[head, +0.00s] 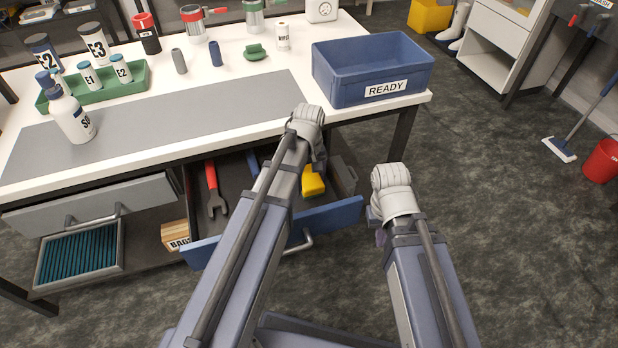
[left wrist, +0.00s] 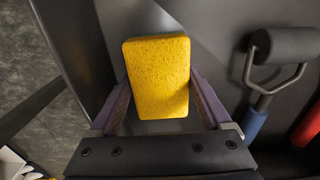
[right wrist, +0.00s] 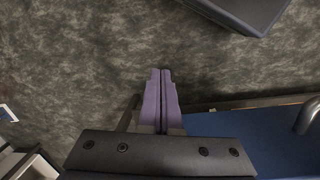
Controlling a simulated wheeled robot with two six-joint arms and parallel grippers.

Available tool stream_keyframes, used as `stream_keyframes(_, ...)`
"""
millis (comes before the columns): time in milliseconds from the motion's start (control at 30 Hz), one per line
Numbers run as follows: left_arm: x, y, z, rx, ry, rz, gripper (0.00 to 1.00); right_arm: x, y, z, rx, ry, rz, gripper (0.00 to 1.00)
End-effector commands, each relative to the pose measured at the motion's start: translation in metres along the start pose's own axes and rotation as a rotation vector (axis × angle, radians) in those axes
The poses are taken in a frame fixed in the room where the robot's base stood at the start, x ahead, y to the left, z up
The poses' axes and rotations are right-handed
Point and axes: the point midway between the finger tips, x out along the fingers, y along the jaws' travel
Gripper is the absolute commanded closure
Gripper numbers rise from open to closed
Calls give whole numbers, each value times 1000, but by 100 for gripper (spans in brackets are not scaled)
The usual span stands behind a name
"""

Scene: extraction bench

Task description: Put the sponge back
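The yellow sponge (head: 312,181) is inside the open drawer (head: 335,215), near its right part. In the left wrist view the sponge (left wrist: 157,78) lies between my left fingers, with a fingertip against each side. My left gripper (head: 318,160) points down into the drawer; its fingers are mostly hidden in the head view. Whether the sponge touches the drawer floor cannot be told. My right gripper (right wrist: 160,80) is shut and empty, over the floor in front of the drawer; it also shows in the head view (head: 380,225).
A red-handled wrench (head: 215,190) and a roller tool (left wrist: 282,60) lie in the drawer. A blue READY bin (head: 370,70) stands on the bench's right end. A green tray (head: 100,92) with bottles is at the left. The grey mat (head: 160,120) is mostly clear.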

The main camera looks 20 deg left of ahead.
Motion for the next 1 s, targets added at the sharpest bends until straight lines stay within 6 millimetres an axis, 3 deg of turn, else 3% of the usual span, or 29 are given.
stream_keyframes(167, 0, 0, 0, 0, 0, 0, 0, 0, 0, 0, 0, 0, 0, 100)
stream_keyframes(567, -6, 0, 0, 0, 0, 0, 0, -6, 0, 0, 0, 0, -1, 100)
stream_keyframes(767, -24, 0, 0, 0, 0, 0, 0, -24, 2, 1, 0, 0, 0, 100)
stream_keyframes(1000, -59, 0, 0, 0, 0, 0, 0, -59, 6, 4, 0, 0, 0, 100)
